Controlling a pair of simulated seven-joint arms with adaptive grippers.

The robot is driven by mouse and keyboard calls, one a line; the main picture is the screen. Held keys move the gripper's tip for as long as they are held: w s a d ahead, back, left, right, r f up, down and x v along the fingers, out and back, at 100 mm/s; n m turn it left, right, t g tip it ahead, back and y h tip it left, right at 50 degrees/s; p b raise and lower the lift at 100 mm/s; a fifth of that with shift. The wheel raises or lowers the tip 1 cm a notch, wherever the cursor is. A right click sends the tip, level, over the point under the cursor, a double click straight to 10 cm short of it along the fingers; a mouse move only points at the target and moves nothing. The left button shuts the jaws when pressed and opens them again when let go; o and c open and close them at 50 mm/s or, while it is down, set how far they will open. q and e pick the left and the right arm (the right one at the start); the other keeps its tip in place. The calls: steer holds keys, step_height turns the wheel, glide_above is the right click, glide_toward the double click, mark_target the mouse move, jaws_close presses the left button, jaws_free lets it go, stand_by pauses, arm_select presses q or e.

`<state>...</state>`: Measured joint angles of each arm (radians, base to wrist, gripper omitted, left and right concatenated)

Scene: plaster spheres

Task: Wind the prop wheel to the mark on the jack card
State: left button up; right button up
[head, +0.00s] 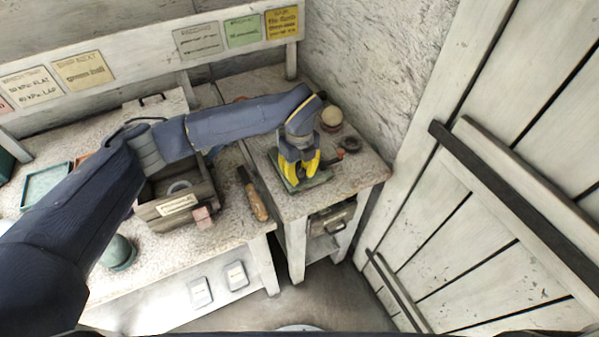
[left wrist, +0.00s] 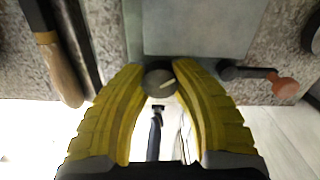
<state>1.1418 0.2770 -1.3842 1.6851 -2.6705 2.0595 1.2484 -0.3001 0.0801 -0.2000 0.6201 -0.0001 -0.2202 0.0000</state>
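My left gripper (head: 299,178) points down at a green plate-like device (head: 312,181) on the right-hand bench. In the left wrist view its yellow fingers (left wrist: 160,76) lie on both sides of a dark round knob (left wrist: 160,83) with a pale pointer line, which looks like the prop wheel. Both fingers appear to touch it. The pointer slants to the upper right. A short crank with an orange-red grip (left wrist: 283,86) sticks out to the right of the plate. My right gripper is out of view.
A wooden-handled tool (head: 256,200) lies left of the device; its handle also shows in the left wrist view (left wrist: 63,75). A pale sphere (head: 331,117) stands behind my gripper. A wooden box (head: 178,208) is on the left bench. The plank door (head: 505,200) is at right.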

arm_select(q)
jaws_close()
steer(key=shift+s+m, duration=0.1)
steer(key=shift+m, duration=0.3)
steer(key=m, duration=0.3)
steer(key=shift+s+m, duration=0.1)
steer(key=shift+m, duration=1.7)
steer(key=shift+f, duration=0.1)
steer(key=o, duration=1)
jaws_free()
steer(key=shift+o, duration=0.2)
